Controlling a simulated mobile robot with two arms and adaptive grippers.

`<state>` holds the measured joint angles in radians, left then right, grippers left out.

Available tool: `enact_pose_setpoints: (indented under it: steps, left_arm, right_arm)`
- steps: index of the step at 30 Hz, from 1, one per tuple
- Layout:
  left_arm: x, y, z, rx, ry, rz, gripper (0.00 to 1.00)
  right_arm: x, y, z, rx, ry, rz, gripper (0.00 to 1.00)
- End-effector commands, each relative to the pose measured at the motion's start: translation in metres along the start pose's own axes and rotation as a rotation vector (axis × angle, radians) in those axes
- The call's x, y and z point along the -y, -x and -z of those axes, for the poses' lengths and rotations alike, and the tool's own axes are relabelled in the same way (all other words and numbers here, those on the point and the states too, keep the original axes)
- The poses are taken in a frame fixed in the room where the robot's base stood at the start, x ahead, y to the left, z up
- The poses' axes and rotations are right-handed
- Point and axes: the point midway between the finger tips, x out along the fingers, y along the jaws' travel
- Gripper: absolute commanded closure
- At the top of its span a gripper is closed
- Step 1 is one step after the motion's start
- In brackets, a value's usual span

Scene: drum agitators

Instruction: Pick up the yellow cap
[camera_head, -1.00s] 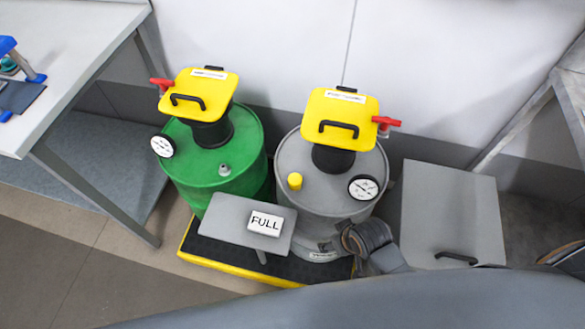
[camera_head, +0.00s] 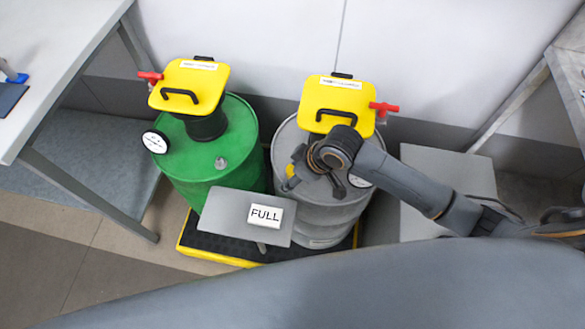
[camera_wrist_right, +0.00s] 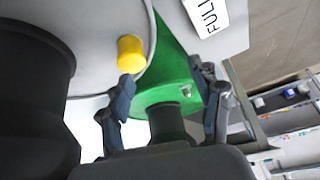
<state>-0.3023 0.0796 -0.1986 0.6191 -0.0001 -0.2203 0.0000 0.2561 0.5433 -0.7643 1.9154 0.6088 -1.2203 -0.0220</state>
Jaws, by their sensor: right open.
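The yellow cap (camera_head: 290,170) sits on top of the grey drum (camera_head: 325,222), partly hidden behind my right gripper (camera_head: 311,180) in the head view. In the right wrist view the yellow cap (camera_wrist_right: 131,54) stands on the grey lid near its rim. There my right gripper (camera_wrist_right: 166,82) is open and empty. The cap shows just beyond the left finger's tip, not between the fingers. I cannot tell whether that finger touches it. My left gripper is not in view.
A yellow hatch (camera_head: 338,100) with a black handle rises behind the gripper. A green drum (camera_head: 222,145) stands to the left. A grey plate (camera_head: 222,215) with a FULL sign (camera_head: 266,214) is in front. A grey box (camera_head: 470,170) stands at right.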

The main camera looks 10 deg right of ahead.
Motion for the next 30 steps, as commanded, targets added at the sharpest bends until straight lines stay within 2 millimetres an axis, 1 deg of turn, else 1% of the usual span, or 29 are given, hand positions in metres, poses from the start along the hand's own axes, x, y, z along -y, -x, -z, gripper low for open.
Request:
enact_pose_setpoints:
  steps: [1,4,8,11,17,25,27,30]
  left_arm:
    - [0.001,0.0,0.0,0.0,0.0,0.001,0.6]
    - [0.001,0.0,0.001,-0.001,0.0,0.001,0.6]
    - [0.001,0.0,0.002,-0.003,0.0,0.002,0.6]
    - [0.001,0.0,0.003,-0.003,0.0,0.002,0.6]
    - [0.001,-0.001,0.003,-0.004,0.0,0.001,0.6]
    - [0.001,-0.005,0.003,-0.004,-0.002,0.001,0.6]
    - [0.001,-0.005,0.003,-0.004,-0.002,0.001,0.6]
    - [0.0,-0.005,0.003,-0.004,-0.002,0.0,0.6]
  right_arm:
    - [-0.014,0.006,0.003,0.02,0.041,-0.005,0.36]
    - [-0.027,0.013,0.002,0.056,0.079,0.006,0.36]
    - [-0.035,0.017,-0.001,0.08,0.095,0.014,0.36]
    - [-0.037,0.015,-0.002,0.088,0.097,0.016,0.36]
    - [-0.036,-0.002,-0.004,0.089,0.098,0.018,0.36]
    - [-0.036,-0.045,-0.007,0.088,0.098,0.017,0.36]
    - [-0.036,-0.052,-0.007,0.087,0.098,0.016,0.36]
    - [-0.037,-0.056,-0.008,0.087,0.098,0.014,0.36]
